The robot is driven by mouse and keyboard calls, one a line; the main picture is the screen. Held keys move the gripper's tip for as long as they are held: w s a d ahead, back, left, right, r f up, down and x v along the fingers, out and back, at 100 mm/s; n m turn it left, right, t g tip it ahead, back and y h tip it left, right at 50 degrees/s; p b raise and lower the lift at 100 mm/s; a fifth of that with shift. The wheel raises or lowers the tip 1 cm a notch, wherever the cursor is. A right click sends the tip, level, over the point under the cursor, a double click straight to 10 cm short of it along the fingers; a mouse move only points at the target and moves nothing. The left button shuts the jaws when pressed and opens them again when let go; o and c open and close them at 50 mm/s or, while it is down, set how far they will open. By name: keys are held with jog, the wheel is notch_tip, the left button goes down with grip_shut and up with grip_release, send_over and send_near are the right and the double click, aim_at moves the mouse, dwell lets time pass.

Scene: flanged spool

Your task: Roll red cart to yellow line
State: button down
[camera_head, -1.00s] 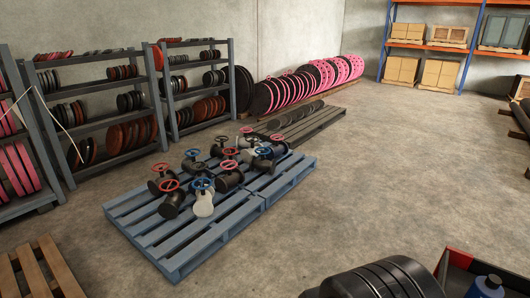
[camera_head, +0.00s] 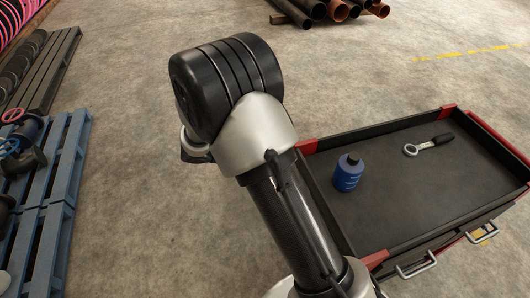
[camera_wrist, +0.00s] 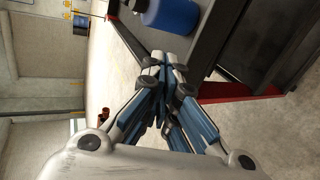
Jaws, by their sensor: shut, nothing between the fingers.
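The red cart (camera_head: 473,234) stands at the right of the head view, with a dark tray top, red corners and drawer handles on its near side. A blue bottle (camera_head: 347,174) and a ratchet wrench (camera_head: 428,146) lie or stand on its top. The yellow line (camera_head: 468,52) is on the floor beyond the cart, at upper right. My gripper (camera_wrist: 163,62) is shut and empty in the wrist view, close to the cart's red-trimmed edge (camera_wrist: 240,91) and the blue bottle (camera_wrist: 172,14). I cannot tell whether it touches the cart. My arm hides the cart's left end in the head view.
A blue pallet (camera_head: 62,185) with valves is at the left, beside a dark pallet (camera_head: 38,72). Pipes (camera_head: 325,10) lie at the top, short of the line's left end. The floor between the cart and the yellow line looks clear.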

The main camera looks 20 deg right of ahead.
jog(key=w+a+f+n+t, duration=0.1)
jog(key=a+f+n+t, duration=0.2)
jog(key=f, duration=0.8)
jog(key=w+a+f+n+t+b, duration=0.1)
jog(key=w+f+n+t, duration=0.1)
jog(key=f+t, duration=0.65)
jog(key=w+a+f+n+t, duration=0.1)
jog(key=a+f+n, duration=0.2)
jog(key=f, duration=1.1)
jog(key=w+d+b, duration=0.2)
jog(key=w+d, duration=0.4)
jog(key=d, duration=0.6)
jog(key=shift+r+h+b, duration=0.2)
jog(key=shift+h+b, duration=0.1)
jog(key=shift+h, duration=0.1)
